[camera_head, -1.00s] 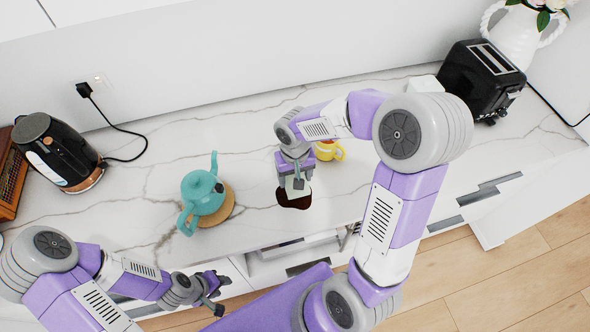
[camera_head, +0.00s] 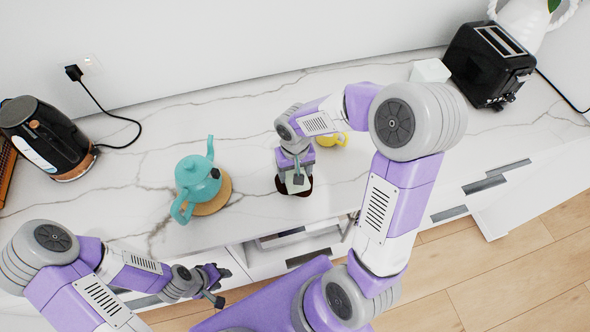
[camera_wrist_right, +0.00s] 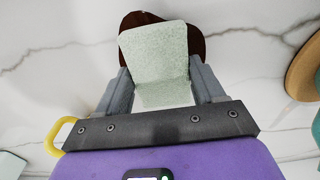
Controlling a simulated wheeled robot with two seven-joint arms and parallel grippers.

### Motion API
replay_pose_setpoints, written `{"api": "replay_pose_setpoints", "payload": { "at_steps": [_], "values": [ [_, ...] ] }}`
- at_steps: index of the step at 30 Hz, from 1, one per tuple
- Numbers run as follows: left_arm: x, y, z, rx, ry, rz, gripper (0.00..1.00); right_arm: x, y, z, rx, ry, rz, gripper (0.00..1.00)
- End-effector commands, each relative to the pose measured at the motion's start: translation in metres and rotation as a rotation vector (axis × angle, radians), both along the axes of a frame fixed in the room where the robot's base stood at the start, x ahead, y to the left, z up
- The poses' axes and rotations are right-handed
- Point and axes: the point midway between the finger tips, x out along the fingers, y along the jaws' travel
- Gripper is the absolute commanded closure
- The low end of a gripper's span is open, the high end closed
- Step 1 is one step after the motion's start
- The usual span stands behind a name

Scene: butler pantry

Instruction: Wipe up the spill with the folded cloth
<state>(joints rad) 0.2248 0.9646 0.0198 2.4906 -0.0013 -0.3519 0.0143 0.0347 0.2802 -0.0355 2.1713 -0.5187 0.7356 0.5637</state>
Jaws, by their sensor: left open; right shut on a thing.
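The folded cloth (camera_wrist_right: 155,55) is pale green and sits between the two fingers of my right gripper (camera_wrist_right: 158,90) in the right wrist view. The right gripper is shut on it. The spill (camera_wrist_right: 190,38) is a dark brown patch on the marble counter, partly hidden behind the cloth. In the head view the cloth (camera_head: 298,184) is over the spill (camera_head: 281,186), whose dark edges show on both sides. I cannot tell how firmly the cloth touches the counter. My left gripper (camera_head: 216,285) is open and empty in front of the counter edge.
A teal teapot (camera_head: 193,178) on a round wooden trivet (camera_head: 222,194) stands left of the spill. A yellow mug (camera_head: 333,139) is just behind the right gripper. A black kettle (camera_head: 45,140) is at the left, a black toaster (camera_head: 487,65) and white block (camera_head: 430,71) at the right.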

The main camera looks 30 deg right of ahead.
Motion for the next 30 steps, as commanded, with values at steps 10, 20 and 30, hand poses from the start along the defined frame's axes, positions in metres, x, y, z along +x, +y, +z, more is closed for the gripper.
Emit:
{"api": "replay_pose_setpoints", "payload": {
  "at_steps": [10,20,30],
  "values": [
    [0.0,0.0,-0.003,0.0,0.0,0.0,0.57,0.0,0.0,-0.003,0.0,0.0,0.001,0.62],
    [0.0,0.0,-0.009,0.0,0.0,0.0,0.57,0.0,0.0,-0.01,0.0,0.0,0.001,0.62],
    [0.0,0.0,-0.01,0.0,0.0,0.0,0.57,-0.001,-0.002,-0.012,0.0,0.0,0.0,0.62]
  ]
}}
